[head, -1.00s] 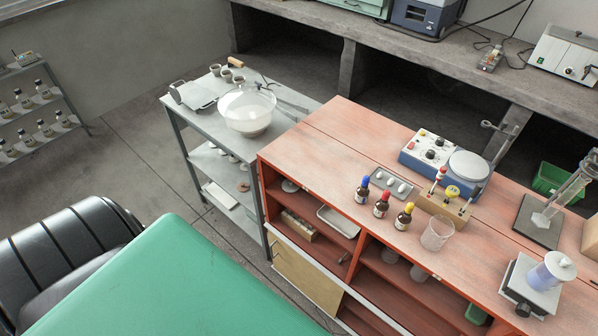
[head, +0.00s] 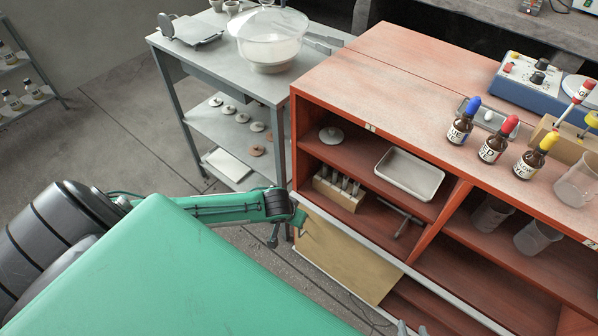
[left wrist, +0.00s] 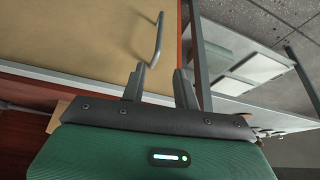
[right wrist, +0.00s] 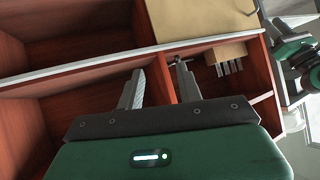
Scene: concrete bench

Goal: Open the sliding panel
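The sliding panel (head: 345,255) is a tan board in the lower left bay of the red cabinet, with a thin bar handle near its left end. The bay right of it is uncovered. In the left wrist view the panel (left wrist: 85,35) and its grey handle (left wrist: 157,40) lie just beyond my left gripper (left wrist: 160,80). That gripper is open, with nothing between its fingers. My right gripper (right wrist: 160,78) is open and empty in front of the cabinet shelves. Its fingertips (head: 410,328) show at the bottom of the head view, and the panel (right wrist: 195,18) shows in its wrist view.
The red cabinet (head: 400,90) carries dropper bottles (head: 491,140) and a beaker on top. My green base fills the lower left.

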